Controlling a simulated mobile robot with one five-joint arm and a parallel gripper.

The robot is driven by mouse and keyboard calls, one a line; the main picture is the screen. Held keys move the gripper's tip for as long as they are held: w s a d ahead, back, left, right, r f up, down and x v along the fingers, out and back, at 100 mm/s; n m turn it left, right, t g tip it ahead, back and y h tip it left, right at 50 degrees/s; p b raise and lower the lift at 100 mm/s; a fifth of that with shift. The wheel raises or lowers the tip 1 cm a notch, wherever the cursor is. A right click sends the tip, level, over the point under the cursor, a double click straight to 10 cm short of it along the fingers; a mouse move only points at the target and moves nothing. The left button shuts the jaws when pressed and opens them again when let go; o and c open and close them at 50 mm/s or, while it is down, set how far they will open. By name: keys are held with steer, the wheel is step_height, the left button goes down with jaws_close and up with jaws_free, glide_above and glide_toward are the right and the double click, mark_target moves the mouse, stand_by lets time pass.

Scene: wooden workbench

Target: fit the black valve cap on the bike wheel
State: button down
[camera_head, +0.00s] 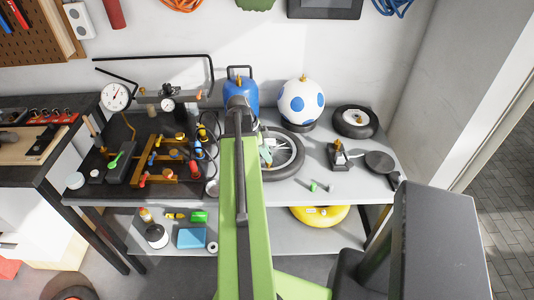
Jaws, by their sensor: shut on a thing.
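The bike wheel (299,151) lies on the grey bench top, with its dark tyre showing right of my green arm. My arm covers its left part. My gripper (265,153) shows only as a small pale green shape over the wheel, beside the arm. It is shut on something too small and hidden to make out. I cannot make out the black valve cap or the wheel's valve. A small green piece (313,187) and a small grey piece (331,188) stand on the bench right of the wheel.
A blue tank (242,88) and a white ball with blue spots (301,101) stand behind the wheel. A small tyre (356,121), a metal fitting (339,155) and a dark round pan (380,161) are to the right. Gauges and a wooden rack (158,158) crowd the left.

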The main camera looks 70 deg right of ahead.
steer(key=shift+f+b, duration=0.35)
stand_by(0.3)
steer(key=c, duration=0.7)
jaws_free()
steer(key=shift+r, duration=0.1)
step_height(320, 180, up, 9)
steer(key=p, duration=0.9)
stand_by(0.3)
